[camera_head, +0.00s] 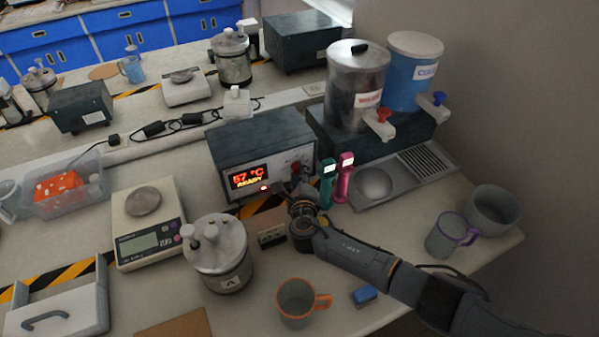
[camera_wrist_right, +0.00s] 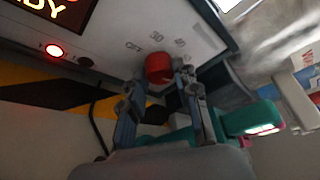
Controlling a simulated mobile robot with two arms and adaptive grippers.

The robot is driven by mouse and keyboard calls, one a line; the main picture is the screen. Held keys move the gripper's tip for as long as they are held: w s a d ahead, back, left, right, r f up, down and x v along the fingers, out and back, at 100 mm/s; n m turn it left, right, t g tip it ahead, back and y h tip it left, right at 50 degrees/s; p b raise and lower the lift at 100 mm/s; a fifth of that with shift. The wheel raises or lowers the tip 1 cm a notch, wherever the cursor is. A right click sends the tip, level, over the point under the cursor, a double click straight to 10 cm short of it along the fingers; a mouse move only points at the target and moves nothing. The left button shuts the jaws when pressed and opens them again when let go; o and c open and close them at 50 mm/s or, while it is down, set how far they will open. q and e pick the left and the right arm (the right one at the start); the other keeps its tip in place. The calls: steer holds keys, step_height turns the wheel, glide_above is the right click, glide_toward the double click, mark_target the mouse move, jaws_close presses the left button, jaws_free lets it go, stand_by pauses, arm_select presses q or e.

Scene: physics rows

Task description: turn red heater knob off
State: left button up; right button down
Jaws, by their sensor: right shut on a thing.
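The heater box (camera_head: 262,150) is grey with a lit display reading about "57 °C" and "READY". My right gripper (camera_head: 294,190) reaches up to the panel from below. In the wrist view its two fingers (camera_wrist_right: 161,82) are shut on the red knob, one on each side. A red lamp (camera_wrist_right: 53,50) glows left of the knob. My left gripper is not in view.
A teal handheld device (camera_head: 327,182) and a pink one (camera_head: 344,178) stand close right of the gripper. A lidded metal jar (camera_head: 222,270), an orange-handled mug (camera_head: 296,300) and a blue block (camera_head: 364,295) are near my arm. Water dispensers (camera_head: 352,95) stand behind right.

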steer(key=shift+a+f+n+t+h, duration=0.15)
steer(key=shift+n+t, duration=0.25)
steer(key=shift+n, duration=0.45)
steer(key=shift+d+f+n+t+h, duration=0.15)
steer(key=shift+n+t, duration=0.25)
steer(key=shift+n, duration=0.45)
steer(key=shift+a+r, duration=0.1)
steer(key=c, duration=1)
jaws_free()
